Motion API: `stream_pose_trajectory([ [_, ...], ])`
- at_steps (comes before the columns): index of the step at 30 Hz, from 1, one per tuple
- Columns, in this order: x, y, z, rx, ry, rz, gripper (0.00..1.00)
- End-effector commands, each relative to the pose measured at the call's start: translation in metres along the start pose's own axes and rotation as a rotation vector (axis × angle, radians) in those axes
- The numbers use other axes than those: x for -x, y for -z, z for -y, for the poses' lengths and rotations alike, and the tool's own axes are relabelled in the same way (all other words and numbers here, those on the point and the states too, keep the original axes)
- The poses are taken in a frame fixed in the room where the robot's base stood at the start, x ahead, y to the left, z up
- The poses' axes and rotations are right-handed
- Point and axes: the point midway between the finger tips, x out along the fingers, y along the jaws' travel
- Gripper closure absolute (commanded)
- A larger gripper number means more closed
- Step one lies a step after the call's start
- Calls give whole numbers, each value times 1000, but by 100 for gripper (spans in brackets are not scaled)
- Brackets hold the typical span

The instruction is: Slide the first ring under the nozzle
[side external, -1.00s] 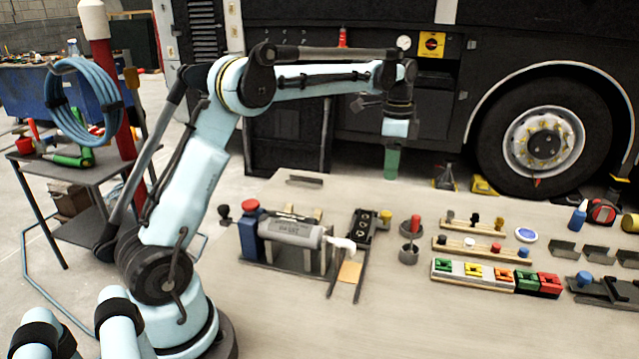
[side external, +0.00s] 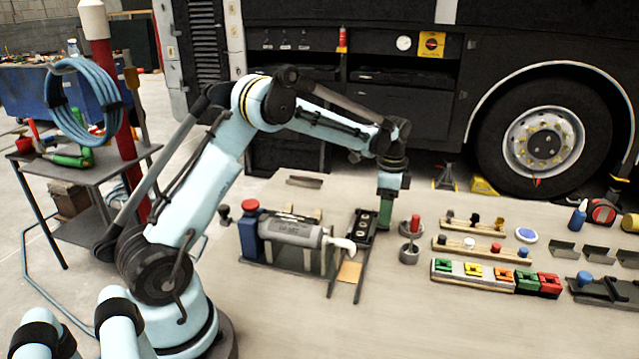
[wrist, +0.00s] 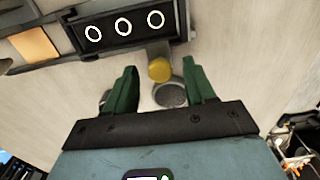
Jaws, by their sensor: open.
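A black slide holder (wrist: 68,38) with three pale rings in a row, among them the middle ring (wrist: 123,26), lies across the top of the wrist view. The holder (side external: 371,228) also shows in the side view, right of the white nozzle (side external: 344,244) on the grey cylinder (side external: 290,231). My green-fingered gripper (side external: 383,220) is low beside the holder's right side, open. In the wrist view its fingers (wrist: 160,68) are apart, with a yellow knob (wrist: 160,70) between the tips. The nozzle is not seen in the wrist view.
A tan square (side external: 349,272) lies between the rails below the holder. Wooden racks and coloured blocks (side external: 474,271) fill the right. The front table is clear.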

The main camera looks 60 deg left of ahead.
Motion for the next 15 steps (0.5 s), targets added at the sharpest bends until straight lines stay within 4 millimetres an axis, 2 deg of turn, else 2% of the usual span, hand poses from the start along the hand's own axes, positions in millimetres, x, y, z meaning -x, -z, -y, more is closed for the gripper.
stream_pose_trajectory([
  [8,-2,0,0,0,0,0,45],
  [11,-2,0,0,0,0,0,58],
  [15,-2,0,0,0,0,0,79],
])
